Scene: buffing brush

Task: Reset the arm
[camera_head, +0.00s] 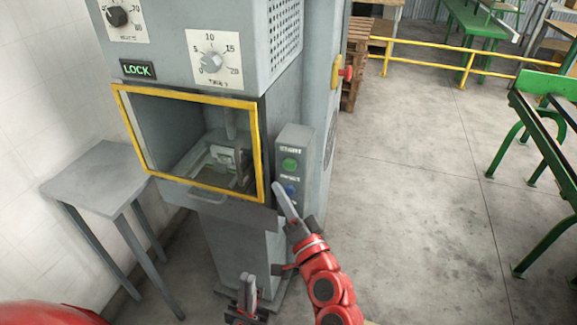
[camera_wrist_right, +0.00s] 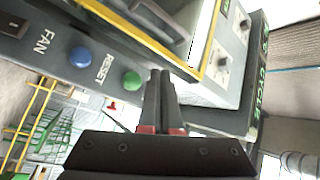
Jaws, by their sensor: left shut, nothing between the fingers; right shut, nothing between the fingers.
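My right gripper (camera_head: 281,192) is shut and empty, its fingertips just in front of and below the control panel (camera_head: 296,142) of the grey machine. In the right wrist view the closed fingers (camera_wrist_right: 160,80) point toward the panel, beside the green button (camera_wrist_right: 131,81). The blue button (camera_wrist_right: 80,57) is farther left, with the word RESET between the two. The head view shows the green button (camera_head: 290,164) above the blue one (camera_head: 291,190), which is partly hidden by my gripper. I cannot tell whether the fingertips touch the panel. My left gripper (camera_head: 247,282) is shut and empty below the machine window.
The machine has a yellow-framed window (camera_head: 190,97), dials and a lit LOCK sign (camera_head: 138,70). A fixture (camera_head: 223,158) shows inside the window. A small grey table (camera_head: 98,180) stands left. Open floor (camera_head: 410,210) lies right, with yellow rails (camera_head: 470,60) and green benches (camera_head: 540,140) beyond.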

